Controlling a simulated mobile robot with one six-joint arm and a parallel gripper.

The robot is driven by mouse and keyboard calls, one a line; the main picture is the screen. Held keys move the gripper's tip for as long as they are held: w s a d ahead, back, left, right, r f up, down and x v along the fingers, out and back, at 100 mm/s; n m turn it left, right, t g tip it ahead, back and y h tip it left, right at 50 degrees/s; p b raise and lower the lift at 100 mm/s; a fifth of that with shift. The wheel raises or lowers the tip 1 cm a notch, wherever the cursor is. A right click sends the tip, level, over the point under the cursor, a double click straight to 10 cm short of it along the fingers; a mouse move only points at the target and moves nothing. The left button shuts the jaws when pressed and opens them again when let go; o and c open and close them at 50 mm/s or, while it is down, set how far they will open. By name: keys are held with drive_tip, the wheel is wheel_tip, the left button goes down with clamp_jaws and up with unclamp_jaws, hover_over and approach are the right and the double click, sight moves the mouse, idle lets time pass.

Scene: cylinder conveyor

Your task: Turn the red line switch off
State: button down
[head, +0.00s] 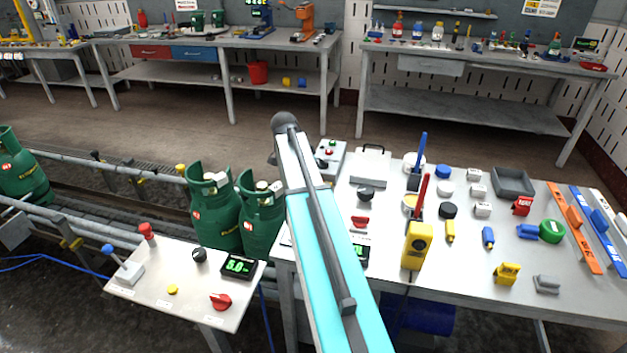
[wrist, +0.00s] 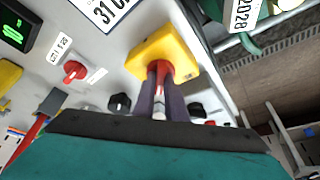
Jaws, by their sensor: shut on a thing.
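The red line switch (wrist: 160,68) is a red rotary handle on a square yellow base on the worktop, at the middle of the wrist view. My gripper (wrist: 161,82) is over it, with its two dark fingers closed around the handle, one on each side. The fingers partly cover the handle, so I cannot tell how far it is turned. In the head view my arm hides the switch and the gripper.
Beside the switch are a smaller red knob (wrist: 75,70), a black knob (wrist: 118,103) and a green-digit display (wrist: 15,28). Green gas cylinders (head: 262,215) stand on the conveyor to the left. The worktop's right side (head: 570,300) holds many small parts.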

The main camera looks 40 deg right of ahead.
drive_tip(key=c, duration=1.8)
unclamp_jaws()
drive_tip(key=shift+r, duration=0.1)
drive_tip(key=b+v, duration=0.2)
drive_tip(key=v, duration=1.1)
drive_tip(key=shift+r, duration=0.35)
